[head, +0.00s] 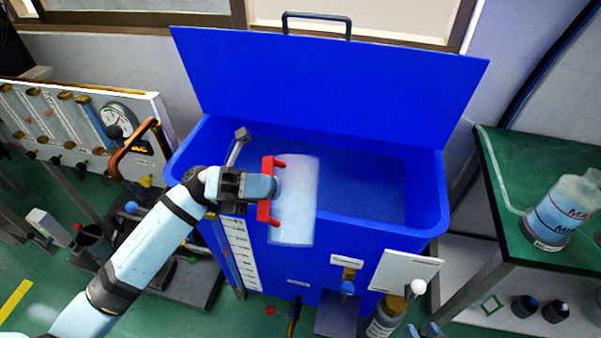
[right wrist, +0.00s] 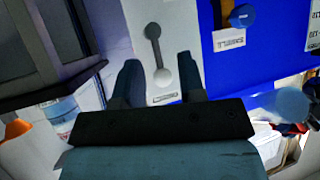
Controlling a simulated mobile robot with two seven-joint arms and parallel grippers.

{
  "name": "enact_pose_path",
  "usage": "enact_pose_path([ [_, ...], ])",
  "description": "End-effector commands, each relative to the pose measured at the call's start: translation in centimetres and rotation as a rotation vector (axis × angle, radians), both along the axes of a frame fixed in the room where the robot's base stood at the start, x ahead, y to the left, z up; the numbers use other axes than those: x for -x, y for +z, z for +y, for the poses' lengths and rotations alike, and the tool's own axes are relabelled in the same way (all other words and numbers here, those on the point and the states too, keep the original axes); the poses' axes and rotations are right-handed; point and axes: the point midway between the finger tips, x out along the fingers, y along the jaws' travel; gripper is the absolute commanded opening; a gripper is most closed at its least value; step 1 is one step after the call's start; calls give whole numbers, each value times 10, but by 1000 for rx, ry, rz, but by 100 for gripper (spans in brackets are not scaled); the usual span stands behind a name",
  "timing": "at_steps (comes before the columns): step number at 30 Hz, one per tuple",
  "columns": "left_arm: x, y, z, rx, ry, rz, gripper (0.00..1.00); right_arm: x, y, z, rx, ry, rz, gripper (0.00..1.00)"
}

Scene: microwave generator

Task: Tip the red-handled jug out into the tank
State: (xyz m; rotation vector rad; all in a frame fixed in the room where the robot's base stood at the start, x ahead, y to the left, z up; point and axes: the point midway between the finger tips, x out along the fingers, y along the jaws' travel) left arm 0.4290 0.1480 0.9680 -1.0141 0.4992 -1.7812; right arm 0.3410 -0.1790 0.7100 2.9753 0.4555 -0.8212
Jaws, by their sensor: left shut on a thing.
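The jug (head: 294,200) is a clear, pale cylinder with a red handle (head: 268,190). It is over the front part of the open blue tank (head: 435,200); I cannot tell how far it is tilted or what it contains. My left gripper (head: 262,187) is shut on the red handle at the jug's left side. The tank's blue lid (head: 330,85) stands raised behind it. My right gripper (right wrist: 158,72) is open and empty in the right wrist view, its fingers in front of a white panel (right wrist: 165,40) with a grey lever. Only its tips show at the head view's bottom edge (head: 430,331).
A green-topped bench (head: 510,185) with a labelled bottle (head: 565,210) stands at the right. A gauge panel (head: 85,125) stands at the left. A grey rod (head: 237,148) sits at the tank's left rim. The valve and white panel (head: 404,270) stick out from the tank's front.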

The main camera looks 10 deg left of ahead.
Motion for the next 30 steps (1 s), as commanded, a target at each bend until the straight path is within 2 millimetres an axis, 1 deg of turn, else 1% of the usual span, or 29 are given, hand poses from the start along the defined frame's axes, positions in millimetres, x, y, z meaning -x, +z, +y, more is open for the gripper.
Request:
enact_pose_path([
  [11,-3,3,0,9,-1,50,0,0,6,-1,9,-2,4,37],
  [23,-7,3,1,17,0,105,0,2,4,-3,18,-4,23,37],
  [30,-9,6,1,22,-1,136,0,2,10,-3,19,-6,24,37],
])
